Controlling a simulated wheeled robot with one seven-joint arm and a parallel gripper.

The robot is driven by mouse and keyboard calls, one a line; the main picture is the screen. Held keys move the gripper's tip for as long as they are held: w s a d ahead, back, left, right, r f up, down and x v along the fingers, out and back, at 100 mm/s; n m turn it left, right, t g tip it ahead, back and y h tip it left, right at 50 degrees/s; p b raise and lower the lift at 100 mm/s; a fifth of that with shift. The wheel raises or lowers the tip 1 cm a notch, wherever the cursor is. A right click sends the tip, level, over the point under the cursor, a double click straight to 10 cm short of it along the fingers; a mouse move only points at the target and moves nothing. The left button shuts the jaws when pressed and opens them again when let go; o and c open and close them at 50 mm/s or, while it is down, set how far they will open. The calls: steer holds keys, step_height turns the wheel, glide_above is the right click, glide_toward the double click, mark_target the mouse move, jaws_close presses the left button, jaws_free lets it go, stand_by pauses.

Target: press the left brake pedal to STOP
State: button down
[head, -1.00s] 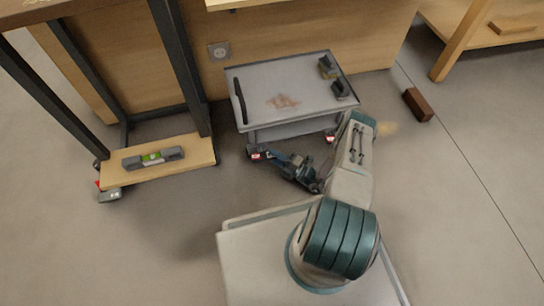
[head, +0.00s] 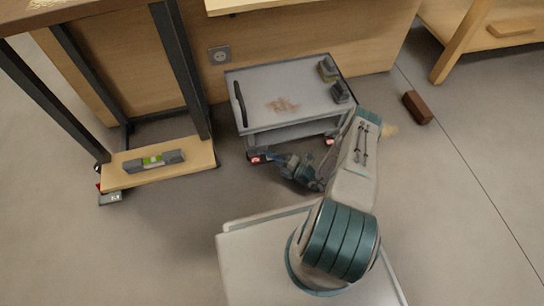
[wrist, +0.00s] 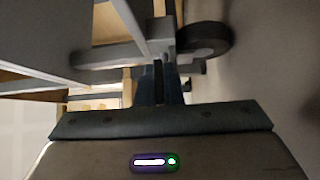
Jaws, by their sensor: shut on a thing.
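A grey cart (head: 300,82) stands against the wooden cabinet. The red right brake pedal (head: 330,141) shows at the front right, beside my arm. My gripper (head: 270,158) is low at the left pedal, its jaws shut on it. In the wrist view my dark fingers (wrist: 159,84) are close together, pointing at the cart's grey underframe (wrist: 110,55) beside a dark caster wheel (wrist: 205,40). The exact contact at the fingertips is hard to make out.
A wooden shelf (head: 190,172) holding a spirit level (head: 153,160) is left of the cart. A brown brick-like block (head: 417,107) lies on the floor at right. The floor between shelf and cart is clear.

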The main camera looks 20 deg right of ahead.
steer(key=shift+r+n+g+h+p, duration=0.65)
steer(key=shift+n+h+p, duration=0.2)
steer(key=shift+p, duration=0.25)
steer(key=shift+f+n, duration=0.15)
steer(key=shift+n, duration=0.2)
steer(key=c, duration=1.6)
jaws_free()
steer(key=shift+o, duration=0.2)
steer(key=shift+s+d, duration=0.1)
